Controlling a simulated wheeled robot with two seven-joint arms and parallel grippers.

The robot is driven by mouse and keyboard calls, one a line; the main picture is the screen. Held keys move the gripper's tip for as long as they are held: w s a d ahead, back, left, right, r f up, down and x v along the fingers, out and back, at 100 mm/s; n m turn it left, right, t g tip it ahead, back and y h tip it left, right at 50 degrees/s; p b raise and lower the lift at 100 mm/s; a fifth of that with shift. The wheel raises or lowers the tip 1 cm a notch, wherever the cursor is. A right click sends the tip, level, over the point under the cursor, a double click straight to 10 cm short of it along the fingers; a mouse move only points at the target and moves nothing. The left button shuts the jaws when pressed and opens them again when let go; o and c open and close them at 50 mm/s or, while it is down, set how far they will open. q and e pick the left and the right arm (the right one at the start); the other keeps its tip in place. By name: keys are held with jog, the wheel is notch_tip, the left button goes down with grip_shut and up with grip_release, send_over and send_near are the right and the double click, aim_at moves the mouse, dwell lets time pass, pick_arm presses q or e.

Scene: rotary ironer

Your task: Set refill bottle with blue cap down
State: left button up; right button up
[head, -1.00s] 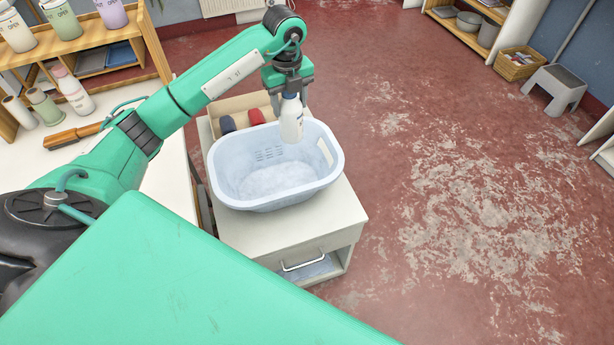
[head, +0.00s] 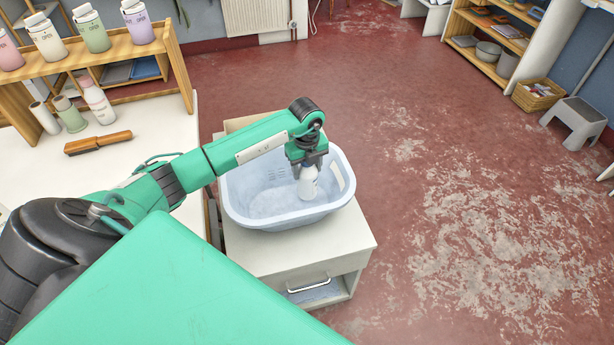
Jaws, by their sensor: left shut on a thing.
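The refill bottle (head: 308,186) is white, with its top between the fingers of my left gripper (head: 308,163). The gripper points down and is shut on the bottle, which hangs upright. The blue cap is mostly hidden by the fingers. The bottle is over or inside the right part of the pale blue basin (head: 262,219); I cannot tell whether its base touches the basin floor. The basin stands on a white cabinet (head: 352,228). My right gripper is not in view.
A wooden shelf (head: 95,50) with several bottles stands on the white table (head: 30,195) at left. A brush (head: 98,142) lies on that table. A grey step stool (head: 577,118) and a basket (head: 538,95) are at far right. The red floor right of the cabinet is clear.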

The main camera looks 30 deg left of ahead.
pick_arm(q)
notch_tip(320, 180, down, 4)
jog(key=shift+f, duration=0.1)
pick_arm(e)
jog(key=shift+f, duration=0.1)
pick_arm(q)
jog(key=o, duration=1.2)
jog(key=shift+o, duration=0.2)
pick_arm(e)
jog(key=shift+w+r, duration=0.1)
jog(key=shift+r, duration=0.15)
pick_arm(q)
notch_tip(320, 180, up, 11)
jog(key=shift+r, duration=0.65)
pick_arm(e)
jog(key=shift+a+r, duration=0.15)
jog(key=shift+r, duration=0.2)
